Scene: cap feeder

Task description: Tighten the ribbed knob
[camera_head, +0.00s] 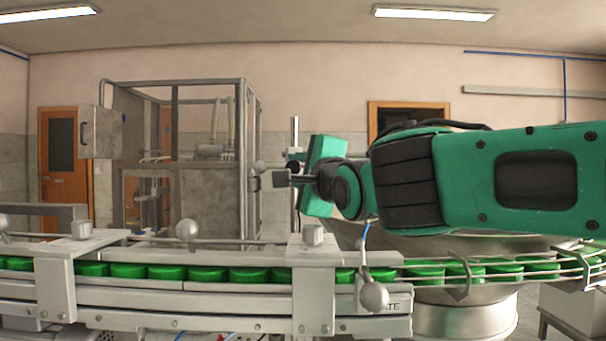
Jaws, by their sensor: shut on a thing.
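My green arm reaches in from the right, and my gripper (281,179) points left beside an upright metal post (295,132) behind the conveyor. The jaws are shut on a small grey piece at the post, which I take for the ribbed knob. It is mostly hidden by the fingers, and its ribs are too small to make out. I cannot tell how far the knob is turned.
A conveyor (200,298) with a row of green caps (208,273) runs across the front. A large metal bowl (465,292) stands under my arm. A framed cabinet (208,192) stands behind left.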

